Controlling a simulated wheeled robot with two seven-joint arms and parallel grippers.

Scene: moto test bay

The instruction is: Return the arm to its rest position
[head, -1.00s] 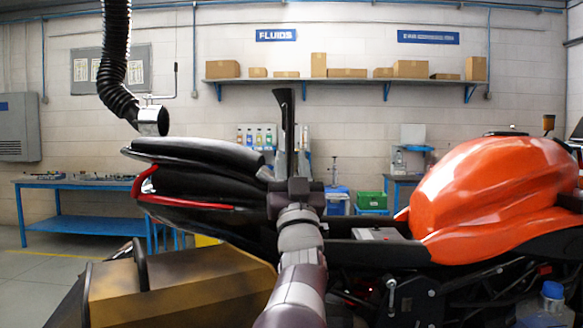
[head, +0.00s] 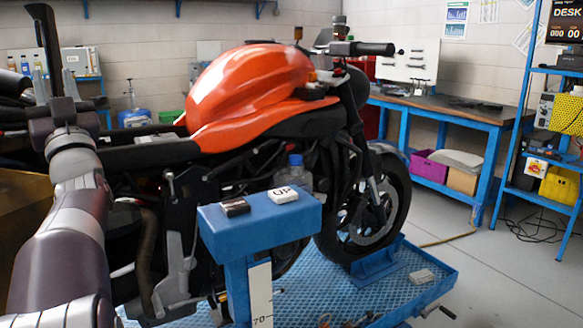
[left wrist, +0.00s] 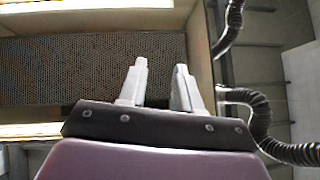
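My left arm (head: 72,200) comes in from the left in the head view and reaches up at the left edge. My right gripper is in neither view.
An orange motorcycle (head: 252,80) stands on a blue lift (head: 405,290) close beside my left arm. A blue post (head: 265,225) carries a button marked UP. A workbench (head: 450,112) and shelf rack stand at right. Black hoses (left wrist: 225,30) show in the left wrist view.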

